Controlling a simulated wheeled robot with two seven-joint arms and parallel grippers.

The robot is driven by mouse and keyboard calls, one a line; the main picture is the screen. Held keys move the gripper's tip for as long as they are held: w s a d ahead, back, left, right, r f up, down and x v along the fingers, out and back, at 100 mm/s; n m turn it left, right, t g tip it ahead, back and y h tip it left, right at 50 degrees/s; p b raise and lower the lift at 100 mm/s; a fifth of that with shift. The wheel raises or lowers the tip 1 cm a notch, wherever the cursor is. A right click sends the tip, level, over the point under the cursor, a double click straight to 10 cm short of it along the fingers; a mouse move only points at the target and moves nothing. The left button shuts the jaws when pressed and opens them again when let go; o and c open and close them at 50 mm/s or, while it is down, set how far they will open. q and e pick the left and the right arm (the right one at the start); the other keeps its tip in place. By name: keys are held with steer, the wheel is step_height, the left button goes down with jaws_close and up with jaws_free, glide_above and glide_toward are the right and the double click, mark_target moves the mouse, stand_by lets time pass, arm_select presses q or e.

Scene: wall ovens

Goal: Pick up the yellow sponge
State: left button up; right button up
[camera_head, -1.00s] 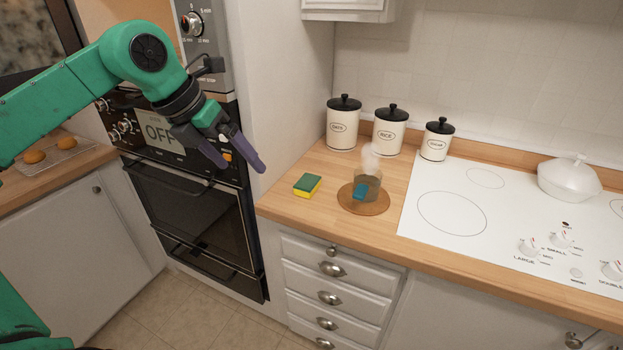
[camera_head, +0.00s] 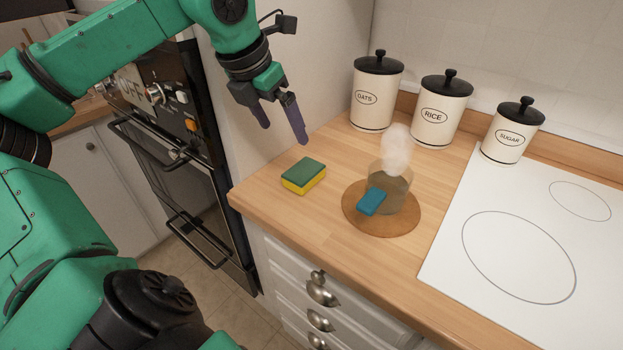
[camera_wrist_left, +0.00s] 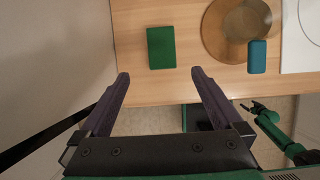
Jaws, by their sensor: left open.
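The yellow sponge (camera_head: 303,176) has a green top and lies flat on the wooden counter, near its left end. My left gripper (camera_head: 285,132) is open and empty, above and behind the sponge in the head view, fingers pointing down. In the left wrist view the sponge's green top (camera_wrist_left: 161,48) lies ahead of the two open fingers (camera_wrist_left: 158,82), roughly midway between their lines. The gripper is apart from the sponge.
Right of the sponge, a round wooden board (camera_head: 414,222) holds a glass pot (camera_head: 392,188) with a blue part and rising steam. Canisters (camera_head: 378,95) stand behind. A white cooktop (camera_head: 500,240) is at right. Wall ovens (camera_head: 180,170) stand left of the counter.

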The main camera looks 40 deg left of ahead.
mark_target(303, 170)
arm_select(q)
steer(key=p+x, duration=0.3)
steer(key=x, duration=1.1)
steer(key=shift+d, duration=0.1)
steer(key=shift+f+b, duration=0.25)
steer(key=shift+b, duration=0.3)
steer(key=shift+c, duration=0.3)
